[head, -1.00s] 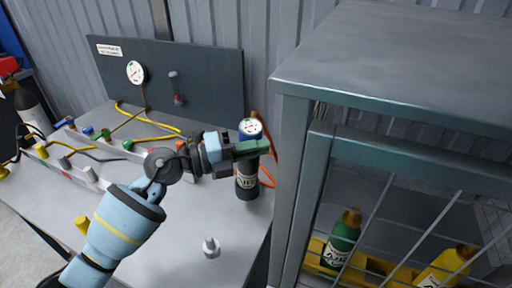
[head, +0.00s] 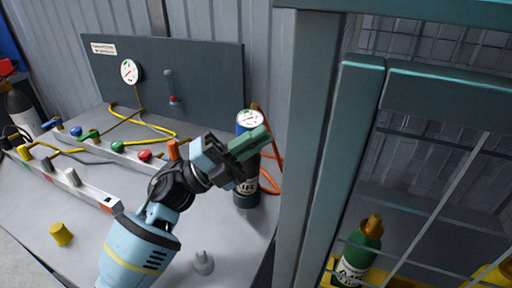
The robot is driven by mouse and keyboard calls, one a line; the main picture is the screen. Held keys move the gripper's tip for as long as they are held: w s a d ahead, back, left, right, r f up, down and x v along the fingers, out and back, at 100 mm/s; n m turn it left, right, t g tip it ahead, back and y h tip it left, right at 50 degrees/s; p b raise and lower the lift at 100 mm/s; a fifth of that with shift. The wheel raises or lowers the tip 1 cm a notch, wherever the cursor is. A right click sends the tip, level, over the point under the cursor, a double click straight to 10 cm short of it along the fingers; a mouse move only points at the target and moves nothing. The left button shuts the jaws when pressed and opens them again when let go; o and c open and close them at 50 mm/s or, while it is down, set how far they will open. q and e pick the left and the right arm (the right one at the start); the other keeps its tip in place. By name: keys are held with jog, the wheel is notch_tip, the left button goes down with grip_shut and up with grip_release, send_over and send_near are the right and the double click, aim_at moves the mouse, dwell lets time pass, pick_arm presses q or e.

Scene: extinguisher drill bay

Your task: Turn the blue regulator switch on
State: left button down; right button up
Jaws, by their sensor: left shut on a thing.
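The blue regulator (head: 243,120) sits on top of a dark cylinder (head: 246,190) with a white label, upright at the right end of the bench. A round white gauge (head: 250,119) faces up on it. My left gripper (head: 256,142), with green fingers, is at the regulator's front, just below the gauge, and is shut on it. The fingers hide the switch, so its position cannot be read. My right gripper is not in view.
A metal cage (head: 340,180) with green and yellow cylinders stands close on the right. On the bench (head: 205,225) are a manifold rail (head: 90,190) with coloured knobs, yellow and orange hoses, a yellow cap (head: 61,234) and a grey fitting (head: 203,263). A gauge panel (head: 205,80) stands behind.

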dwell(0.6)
pick_arm(q)
jog(key=c, duration=1.5)
grip_release()
jog(key=shift+h, duration=0.3)
jog(key=b+v, duration=0.2)
jog(key=v, duration=0.5)
jog(key=shift+s+a+f, duration=0.1)
jog(key=shift+a+f, duration=0.1)
jog(key=shift+a, duration=0.15)
